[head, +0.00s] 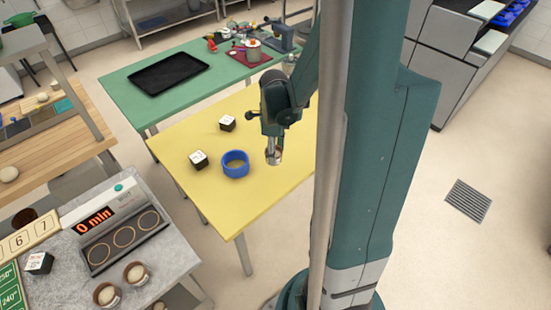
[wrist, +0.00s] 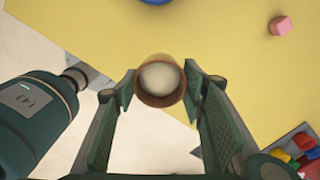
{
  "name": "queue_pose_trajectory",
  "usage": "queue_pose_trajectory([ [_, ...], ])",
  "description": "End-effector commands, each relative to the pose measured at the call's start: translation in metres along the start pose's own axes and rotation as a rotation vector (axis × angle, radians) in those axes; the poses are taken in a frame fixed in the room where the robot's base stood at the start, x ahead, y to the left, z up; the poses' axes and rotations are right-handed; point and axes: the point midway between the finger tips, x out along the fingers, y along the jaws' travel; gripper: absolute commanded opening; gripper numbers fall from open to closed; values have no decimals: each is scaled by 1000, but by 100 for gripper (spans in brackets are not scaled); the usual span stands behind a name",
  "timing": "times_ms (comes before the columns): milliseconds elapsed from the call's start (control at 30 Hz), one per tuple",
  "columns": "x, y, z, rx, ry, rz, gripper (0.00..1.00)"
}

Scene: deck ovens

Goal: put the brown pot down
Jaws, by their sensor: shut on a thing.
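The brown pot (wrist: 160,99), with a pale round filling in it, is between the fingers of my gripper (wrist: 160,82) in the wrist view. My gripper is shut on it. In the head view my gripper (head: 273,155) hangs near the right part of the yellow table (head: 228,197), and the pot is mostly hidden there. In the wrist view the pot overlaps the yellow table top (wrist: 95,30) close to its edge. I cannot tell its exact height above the table.
A blue ring (head: 235,164) and two dark cubes with white tops (head: 227,123) (head: 198,159) stand on the yellow table. A pink cube (wrist: 281,26) shows in the wrist view. Two similar brown pots (head: 107,294) (head: 136,273) stand by the timer (head: 95,220). The table's front part is bare.

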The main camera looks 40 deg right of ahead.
Motion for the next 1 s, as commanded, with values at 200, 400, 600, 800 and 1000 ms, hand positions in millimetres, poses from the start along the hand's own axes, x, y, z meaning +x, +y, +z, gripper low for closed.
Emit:
queue_pose_trajectory([
  [200, 24, 0, 0, 0, 0, 0, 26],
  [400, 32, 0, 0, 0, 0, 0, 26],
  [600, 32, 0, 0, 0, 0, 0, 26],
  [800, 34, 0, 0, 0, 0, 0, 26],
  [1000, 50, 0, 0, 0, 0, 0, 26],
])
